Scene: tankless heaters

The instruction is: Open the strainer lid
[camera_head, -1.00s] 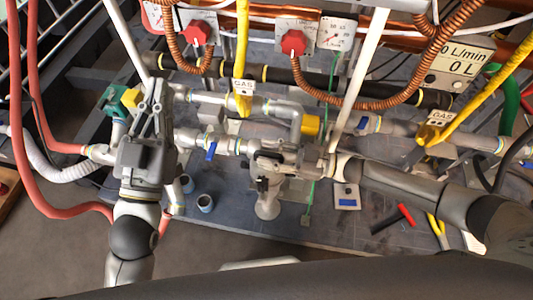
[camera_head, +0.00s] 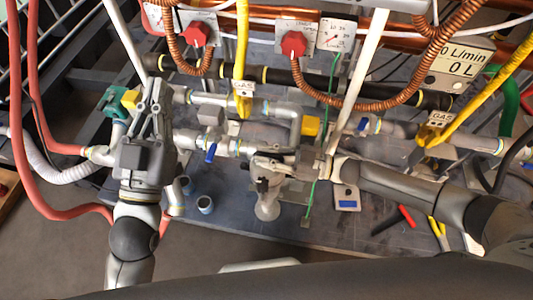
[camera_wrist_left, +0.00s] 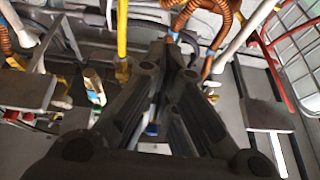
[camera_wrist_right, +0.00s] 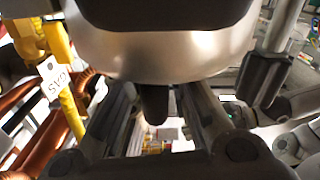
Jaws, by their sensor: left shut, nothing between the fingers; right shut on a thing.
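The strainer (camera_head: 267,207) is a pale metal body standing below the pipes in the middle of the head view. My right gripper (camera_head: 263,178) reaches in from the right at its top. In the right wrist view a large shiny rounded metal part (camera_wrist_right: 150,50) fills the upper middle. A short dark tab (camera_wrist_right: 153,104) hangs below it between my fingers, which are shut on it; it appears to belong to the strainer lid, though the contact is partly hidden. My left gripper (camera_head: 157,92) points upward at the left pipes, shut and empty, apart from the strainer.
A blue valve handle (camera_head: 210,153) and grey pipes lie between my grippers. Yellow gas hoses (camera_head: 241,45) and copper coils hang behind. A red-handled tool (camera_head: 407,215) and a blue-rimmed cup (camera_head: 205,204) lie on the dark board. The front of the board is mostly clear.

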